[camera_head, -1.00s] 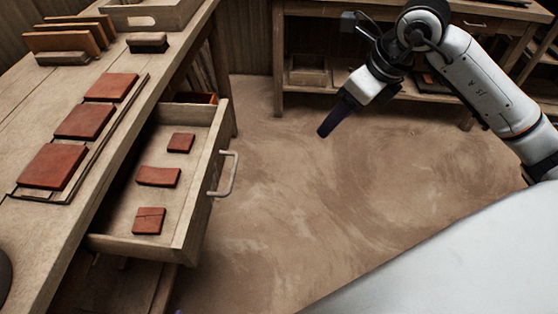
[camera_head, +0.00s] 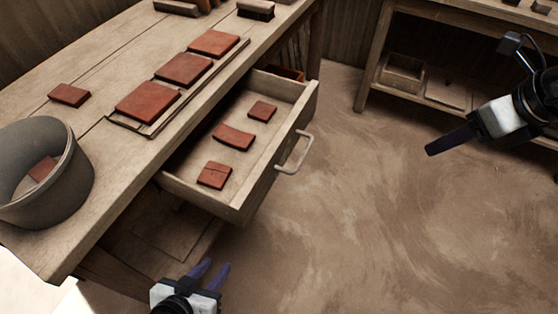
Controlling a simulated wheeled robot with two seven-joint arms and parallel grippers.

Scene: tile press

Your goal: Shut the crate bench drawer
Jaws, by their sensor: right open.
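The drawer (camera_head: 228,201) of the wooden bench (camera_head: 45,252) is pulled out toward the lower right. It has a pale bar handle (camera_head: 296,154) on its front. Several red tiles lie inside, among them a cracked one (camera_head: 214,175), a curved one (camera_head: 233,137) and a small one (camera_head: 262,111). My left gripper (camera_head: 209,271) is at the bottom, below the drawer in the picture, with its two dark fingers apart and nothing between them. My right gripper (camera_head: 430,149) is at the right, open and empty, well away from the handle; its fingers overlap in this view.
Red tiles (camera_head: 146,102) lie on a rack on the bench top. A grey bucket (camera_head: 60,190) with a tile piece stands at the bench's left end. A second bench (camera_head: 377,57) with a lower shelf stands at the back right. The floor before the drawer is clear.

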